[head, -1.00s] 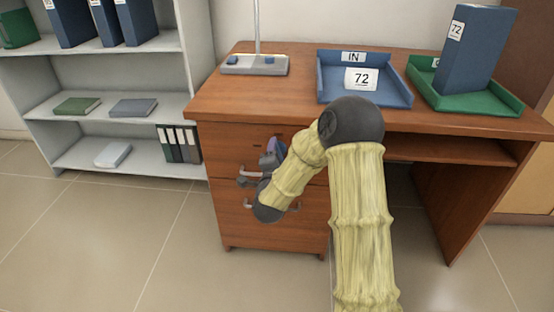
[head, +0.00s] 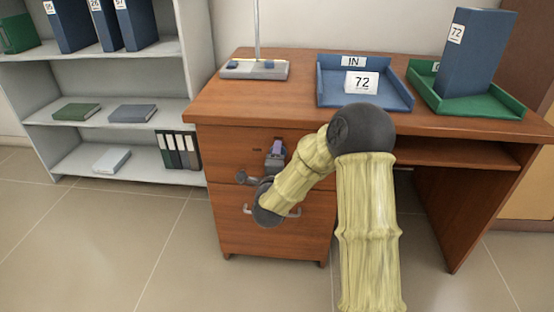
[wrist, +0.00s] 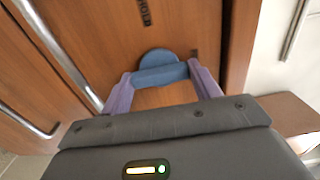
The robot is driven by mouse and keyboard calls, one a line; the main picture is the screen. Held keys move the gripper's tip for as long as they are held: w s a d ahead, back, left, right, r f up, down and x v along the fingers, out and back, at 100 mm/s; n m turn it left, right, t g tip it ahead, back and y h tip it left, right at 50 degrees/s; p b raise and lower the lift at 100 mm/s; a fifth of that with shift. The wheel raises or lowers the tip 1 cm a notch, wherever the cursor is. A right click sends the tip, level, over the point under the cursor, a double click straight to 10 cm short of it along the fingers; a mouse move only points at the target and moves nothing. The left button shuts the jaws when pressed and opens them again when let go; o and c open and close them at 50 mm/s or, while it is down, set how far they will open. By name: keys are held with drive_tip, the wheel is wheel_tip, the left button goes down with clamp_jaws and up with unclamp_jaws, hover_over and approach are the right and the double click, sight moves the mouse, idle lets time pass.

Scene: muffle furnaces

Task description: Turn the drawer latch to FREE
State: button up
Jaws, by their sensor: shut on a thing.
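The drawer latch (wrist: 158,66) is a blue round knob with a straight grip bar on the wooden drawer front. In the wrist view the bar lies nearly level across the picture, between my two purple fingers. My gripper (wrist: 160,75) is shut on this bar. The word HOLD (wrist: 145,12) stands on a dark label above the knob; no FREE label can be read. In the head view my gripper (head: 277,150) is at the upper drawer front (head: 225,143) of the desk, and it hides the latch there.
Drawer handles (wrist: 40,45) run close by on the left in the wrist view. The desk top holds a blue IN tray (head: 335,97), a green tray (head: 500,108) with a blue binder, and a lamp base (head: 254,70). A shelf (head: 60,117) stands left; floor before it is clear.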

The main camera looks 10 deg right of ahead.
drive_tip(key=o, duration=1)
drive_tip(key=shift+d, duration=0.1)
drive_tip(key=shift+b+v, duration=6.4)
drive_tip(key=shift+v, duration=2.35)
